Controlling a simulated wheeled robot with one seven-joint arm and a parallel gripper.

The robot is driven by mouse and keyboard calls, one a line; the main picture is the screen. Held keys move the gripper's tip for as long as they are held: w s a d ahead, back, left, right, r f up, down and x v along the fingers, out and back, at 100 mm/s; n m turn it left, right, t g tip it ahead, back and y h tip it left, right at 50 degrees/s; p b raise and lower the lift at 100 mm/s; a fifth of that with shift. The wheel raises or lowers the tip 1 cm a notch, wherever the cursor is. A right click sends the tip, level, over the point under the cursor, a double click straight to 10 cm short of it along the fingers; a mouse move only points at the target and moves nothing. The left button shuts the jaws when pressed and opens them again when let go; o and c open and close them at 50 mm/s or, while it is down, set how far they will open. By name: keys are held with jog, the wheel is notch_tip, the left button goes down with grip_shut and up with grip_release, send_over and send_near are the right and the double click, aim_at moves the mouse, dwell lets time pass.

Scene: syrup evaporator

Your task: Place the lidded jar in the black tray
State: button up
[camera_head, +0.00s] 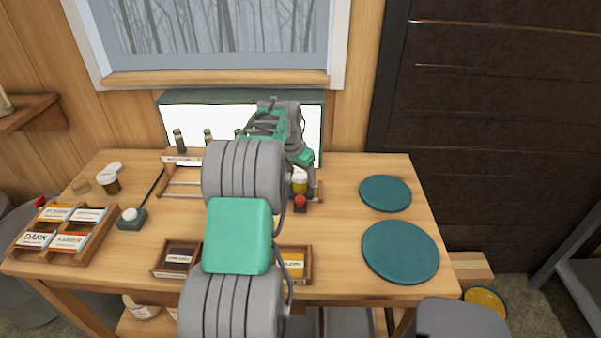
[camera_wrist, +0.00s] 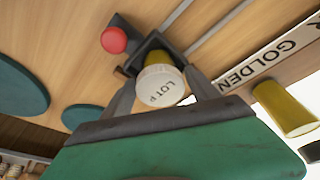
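The lidded jar (camera_wrist: 161,82) is yellow with a white lid marked "LOT". In the wrist view it stands at the black tray (camera_wrist: 152,42), a small dark square holder, and its lower part seems to be within the tray's walls. My gripper (camera_wrist: 160,80) is around the jar, one finger on each side of it. The frame does not show clearly whether the fingers press on it.
A red button (camera_wrist: 114,40) stands beside the tray. A rack labelled "GOLDEN" (camera_wrist: 265,60) and another yellow jar (camera_wrist: 285,108) are at the right of the wrist view. Teal round mats (camera_head: 400,252) lie on the right of the table. A wooden label box (camera_head: 62,232) stands on the left.

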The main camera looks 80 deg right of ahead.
jog(key=shift+o, duration=0.8)
jog(key=shift+r, duration=0.15)
